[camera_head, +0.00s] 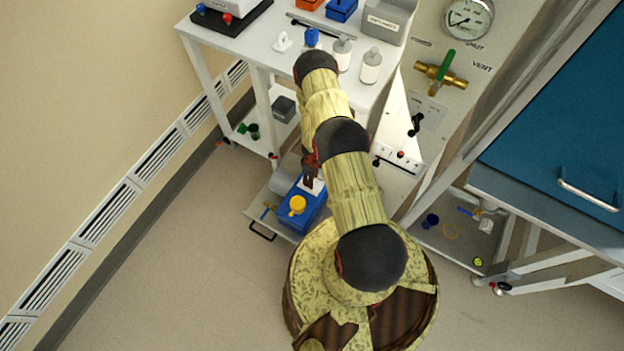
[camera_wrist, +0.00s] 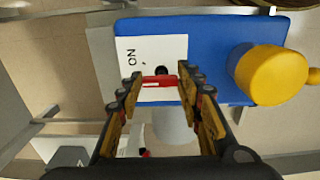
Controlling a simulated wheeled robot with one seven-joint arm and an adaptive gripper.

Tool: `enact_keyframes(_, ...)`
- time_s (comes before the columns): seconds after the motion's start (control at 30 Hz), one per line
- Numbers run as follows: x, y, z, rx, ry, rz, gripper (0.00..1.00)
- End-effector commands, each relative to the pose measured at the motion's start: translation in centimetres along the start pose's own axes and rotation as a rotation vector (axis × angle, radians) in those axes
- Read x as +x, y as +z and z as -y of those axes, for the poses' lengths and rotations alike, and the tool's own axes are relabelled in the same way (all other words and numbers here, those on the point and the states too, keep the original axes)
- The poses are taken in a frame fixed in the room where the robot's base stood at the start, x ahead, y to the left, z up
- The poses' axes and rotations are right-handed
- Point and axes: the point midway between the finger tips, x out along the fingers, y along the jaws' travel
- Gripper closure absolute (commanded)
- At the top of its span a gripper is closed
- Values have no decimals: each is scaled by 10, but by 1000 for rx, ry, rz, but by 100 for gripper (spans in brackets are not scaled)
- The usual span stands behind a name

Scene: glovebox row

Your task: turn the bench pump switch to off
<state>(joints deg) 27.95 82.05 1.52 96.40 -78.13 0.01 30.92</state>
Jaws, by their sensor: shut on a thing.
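The blue pump box (camera_head: 309,207) sits on a low grey tray below the white bench, with a yellow knob (camera_head: 297,204) on top. In the wrist view the blue box (camera_wrist: 215,45) carries a white label (camera_wrist: 170,48) reading "ON" and a dark round pivot. The red switch handle (camera_wrist: 160,81) lies across the label's lower part, between my fingertips. My gripper (camera_wrist: 161,84) is shut on the red switch; the fingers hold its two ends. The yellow knob (camera_wrist: 272,75) stands to the right. In the head view my gripper (camera_head: 312,180) reaches down at the box; the switch is hidden there. No "OFF" marking is readable.
The tray's black handle (camera_head: 262,232) sticks out at the front left. The white bench (camera_head: 262,45) above holds bottles (camera_head: 371,66) and a grey bin (camera_head: 384,20). A panel with a green-handled valve (camera_head: 445,68) is at the right. Open floor lies at left.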

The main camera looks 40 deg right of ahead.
Motion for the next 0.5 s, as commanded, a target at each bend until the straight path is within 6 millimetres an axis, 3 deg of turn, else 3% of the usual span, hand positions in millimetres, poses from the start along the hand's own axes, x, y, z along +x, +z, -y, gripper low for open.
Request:
enact_keyframes(0.13,0,0,0,0,0,0,89)
enact_keyframes(0.5,-1,0,0,-87,0,0,89)
